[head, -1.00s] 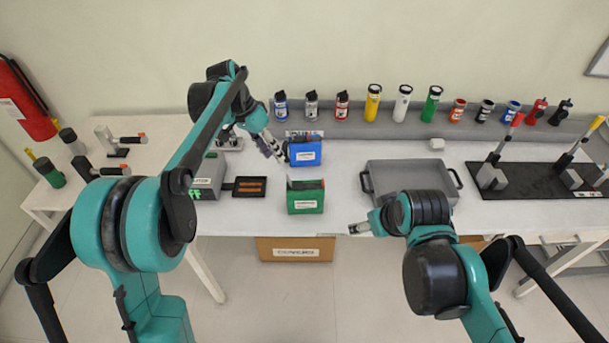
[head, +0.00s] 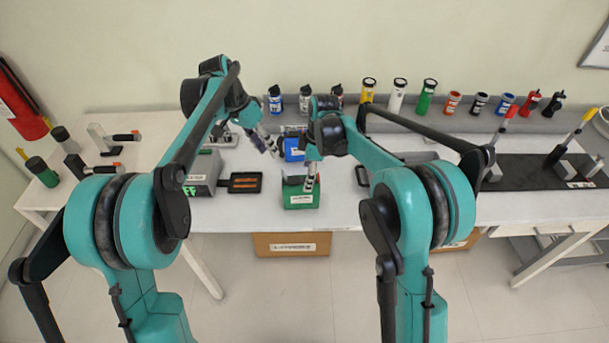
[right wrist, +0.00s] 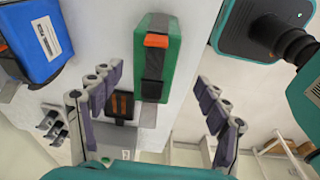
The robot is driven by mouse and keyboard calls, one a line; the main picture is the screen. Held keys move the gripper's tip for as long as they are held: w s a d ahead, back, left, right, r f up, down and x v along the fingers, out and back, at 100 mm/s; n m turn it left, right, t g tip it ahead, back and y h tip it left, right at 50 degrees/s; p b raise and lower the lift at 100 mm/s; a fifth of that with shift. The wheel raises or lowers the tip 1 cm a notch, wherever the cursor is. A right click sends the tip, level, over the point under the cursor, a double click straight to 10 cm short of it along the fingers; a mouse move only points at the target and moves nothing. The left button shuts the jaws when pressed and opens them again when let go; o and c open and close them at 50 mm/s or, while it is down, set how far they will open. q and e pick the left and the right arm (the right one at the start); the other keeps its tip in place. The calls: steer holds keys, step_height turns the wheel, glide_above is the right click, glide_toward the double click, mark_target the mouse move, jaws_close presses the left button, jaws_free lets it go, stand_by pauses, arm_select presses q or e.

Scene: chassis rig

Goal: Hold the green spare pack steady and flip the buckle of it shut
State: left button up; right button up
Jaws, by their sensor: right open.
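The green spare pack (head: 297,203) stands at the front of the bench, below the blue pack (head: 293,155) in the head view. In the right wrist view the green pack (right wrist: 173,58) shows a dark strap and an orange buckle (right wrist: 156,41); whether the buckle is flipped up or down I cannot tell. My right gripper (head: 310,184) is at the green pack's upper right; its open fingers (right wrist: 158,82) sit on either side of the pack's near end, holding nothing. My left gripper (head: 274,150) is beside the blue pack, apart from the green one; its jaws are too small to read.
A grey box (head: 203,172) and a small dark tray (head: 241,182) with orange strips lie left of the packs. A grey tray is mostly hidden behind my right arm. Bottles and canisters, such as the green one (head: 426,97), line the back ledge. The bench's front edge is close.

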mark_target(303, 181)
steer(key=f, duration=0.1)
steer(key=w+a+f+n, duration=0.1)
steer(key=shift+a+f+g, duration=0.1)
steer(key=shift+f+g, duration=0.2)
steer(key=shift+f, duration=0.05)
steer(key=shift+s+a+f, duration=0.1)
steer(key=shift+a+f, duration=0.1)
steer(key=shift+f, duration=1)
steer(key=shift+w+a+f, duration=0.1)
steer(key=shift+a+f, duration=0.05)
steer(key=shift+f, duration=1)
steer(key=shift+s+a+f, duration=0.1)
steer(key=shift+a+f, duration=0.1)
steer(key=shift+f, duration=1)
jaws_close()
arm_select(q)
steer(key=shift+a, duration=0.1)
jaws_close()
steer(key=a+f+n+h, duration=0.1)
steer(key=a+n, duration=0.3)
steer(key=n, duration=0.9)
steer(key=a+f+n+h, duration=0.1)
steer(key=a+n, duration=0.3)
steer(key=n, duration=0.9)
steer(key=shift+s+f+h, duration=0.25)
steer(key=shift+f+h, duration=0.05)
steer(key=shift+h, duration=0.1)
